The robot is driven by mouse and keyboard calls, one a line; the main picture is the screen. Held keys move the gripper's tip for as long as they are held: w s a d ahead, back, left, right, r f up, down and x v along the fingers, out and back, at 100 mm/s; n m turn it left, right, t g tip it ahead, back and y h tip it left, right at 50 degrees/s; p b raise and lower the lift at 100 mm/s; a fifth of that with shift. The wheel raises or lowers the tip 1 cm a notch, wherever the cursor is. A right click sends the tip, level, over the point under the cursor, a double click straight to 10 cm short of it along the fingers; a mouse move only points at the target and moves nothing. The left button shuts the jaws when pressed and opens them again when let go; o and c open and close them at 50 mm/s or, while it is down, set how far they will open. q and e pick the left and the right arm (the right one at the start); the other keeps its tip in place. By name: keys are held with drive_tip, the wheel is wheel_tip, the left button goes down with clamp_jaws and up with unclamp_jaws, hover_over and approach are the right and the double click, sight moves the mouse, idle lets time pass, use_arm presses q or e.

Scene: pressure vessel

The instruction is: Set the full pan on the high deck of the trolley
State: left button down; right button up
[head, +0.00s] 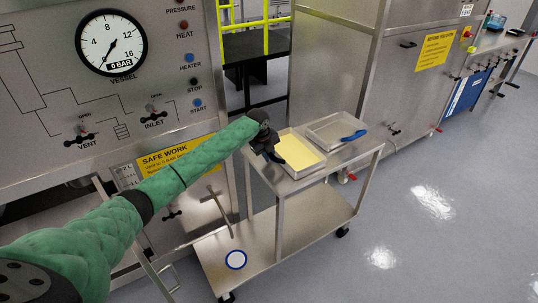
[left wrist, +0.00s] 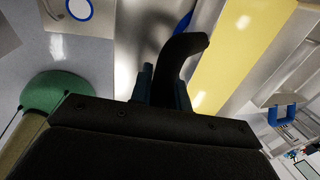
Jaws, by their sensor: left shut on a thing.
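The full pan (head: 300,150), a shallow metal tray with yellow contents, is level at the top deck of the trolley (head: 345,165), at its left end. I cannot tell whether it rests on the deck or hangs just above it. My left gripper (head: 272,152) is at the pan's left side, shut on its dark handle. In the left wrist view the curved dark handle (left wrist: 182,62) stands between the fingers, and the yellow contents (left wrist: 225,55) lie beside it. The gripper partly hides the pan's near left side. My right gripper is not in view.
A second, empty-looking metal pan (head: 328,133) with a blue handle (head: 354,136) sits right of the full pan. The low deck (head: 290,235) carries a blue-ringed white disc (head: 235,260). The vessel's control panel (head: 90,110) stands left, a steel cabinet (head: 330,60) behind. Floor at right is clear.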

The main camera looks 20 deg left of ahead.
use_arm(q)
drive_tip(key=c, duration=1.3)
unclamp_jaws()
drive_tip(key=shift+c, duration=0.2)
drive_tip(key=shift+a+r, duration=0.1)
drive_tip(key=shift+r, duration=0.3)
drive_tip(key=b+v, duration=0.3)
drive_tip(key=v, duration=0.8)
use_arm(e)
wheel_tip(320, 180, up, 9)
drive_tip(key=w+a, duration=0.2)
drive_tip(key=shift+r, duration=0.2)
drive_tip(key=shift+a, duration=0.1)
